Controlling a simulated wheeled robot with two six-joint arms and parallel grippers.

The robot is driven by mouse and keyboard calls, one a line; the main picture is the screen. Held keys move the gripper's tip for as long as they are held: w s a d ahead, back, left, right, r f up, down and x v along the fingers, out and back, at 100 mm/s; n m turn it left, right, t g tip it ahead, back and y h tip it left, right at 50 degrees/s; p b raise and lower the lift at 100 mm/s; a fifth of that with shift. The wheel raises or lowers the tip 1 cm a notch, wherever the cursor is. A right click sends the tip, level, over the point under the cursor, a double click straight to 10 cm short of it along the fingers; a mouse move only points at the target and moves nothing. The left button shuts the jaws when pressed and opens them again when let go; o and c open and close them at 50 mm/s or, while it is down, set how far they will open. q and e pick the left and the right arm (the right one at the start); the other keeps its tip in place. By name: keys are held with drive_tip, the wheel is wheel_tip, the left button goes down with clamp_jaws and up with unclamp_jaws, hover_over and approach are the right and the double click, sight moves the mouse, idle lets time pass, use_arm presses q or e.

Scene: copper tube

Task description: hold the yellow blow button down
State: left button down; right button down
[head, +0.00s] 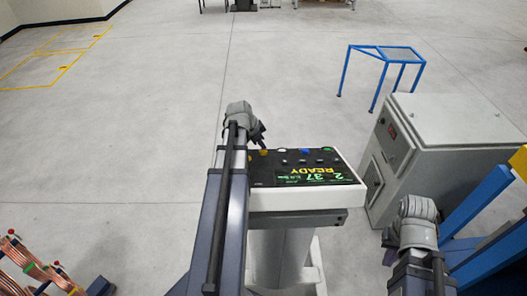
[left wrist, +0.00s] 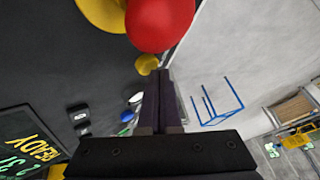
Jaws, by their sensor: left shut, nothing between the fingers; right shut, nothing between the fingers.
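The yellow blow button (head: 264,153) is at the left end of the button row on the black panel (head: 348,172). In the left wrist view a small yellow button (left wrist: 146,64) lies just beyond my left fingertips. My left gripper (head: 262,143) is shut and empty, pointing down close to the button; its fingers (left wrist: 160,76) are together in the left wrist view. I cannot tell whether they touch the button. My right gripper (head: 388,256) is shut and empty, low at the right, away from the panel.
A large red button (left wrist: 160,22) on a yellow base (left wrist: 100,12) is close to my left fingers. White (left wrist: 136,98), blue (head: 305,152) and green (head: 327,149) buttons continue the row. The display (head: 305,174) reads READY. A grey cabinet (head: 440,125) stands right of the panel.

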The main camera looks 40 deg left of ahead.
use_arm(q)
drive_tip(key=shift+s+d+f+b, duration=0.15)
drive_tip(key=shift+f+b, duration=0.15)
drive_tip(key=shift+f, duration=0.05)
idle(0.3)
idle(3.9)
drive_tip(key=shift+w+a+r+p, duration=0.15)
drive_tip(key=shift+w+r+p, duration=0.05)
drive_tip(key=shift+r+p, duration=0.25)
drive_tip(key=shift+w+a+r+p, duration=0.1)
drive_tip(key=shift+w+r+p, duration=0.05)
drive_tip(key=shift+r+p, duration=0.3)
drive_tip(key=r+p, duration=0.1)
drive_tip(key=w+a+r+p, duration=0.1)
drive_tip(key=r+p, duration=0.2)
drive_tip(key=shift+w+a+r, duration=0.2)
drive_tip(key=shift+w+r, duration=0.05)
idle(0.4)
